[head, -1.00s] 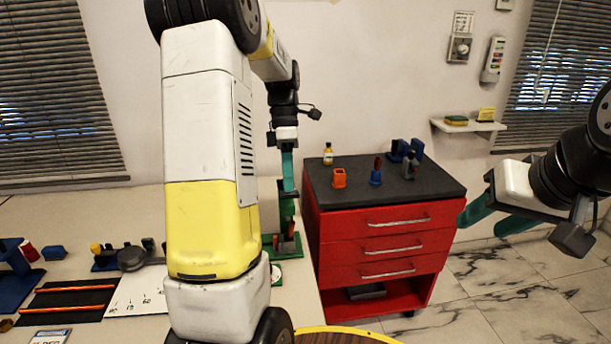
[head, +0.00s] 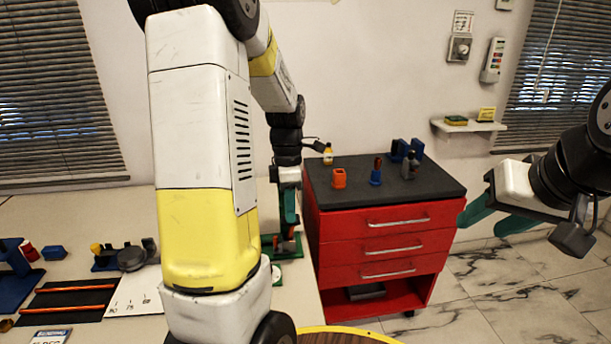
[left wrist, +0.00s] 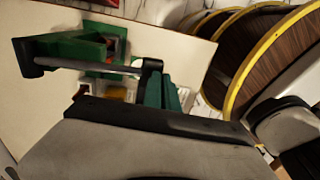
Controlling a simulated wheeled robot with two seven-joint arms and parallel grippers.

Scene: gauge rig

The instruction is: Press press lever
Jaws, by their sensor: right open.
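The green press (head: 290,246) stands near the right edge of the pale bench in the head view, partly hidden behind my left arm. In the left wrist view its green frame (left wrist: 75,46) shows with a grey bar, seemingly the press lever (left wrist: 95,68), with black ends. My left gripper (head: 289,213) points down at the top of the press. Its fingers overlap the press in the picture, so contact and opening are unclear. My right gripper (head: 487,218) is open and empty, away to the right of the red cabinet.
A red drawer cabinet (head: 372,240) stands right of the bench, with small items on its dark top. Left of my arm, the bench holds a black mat (head: 65,308), a white sheet (head: 135,292) and blue fixtures (head: 14,275). A round, yellow-rimmed wooden top (head: 345,337) lies at the front.

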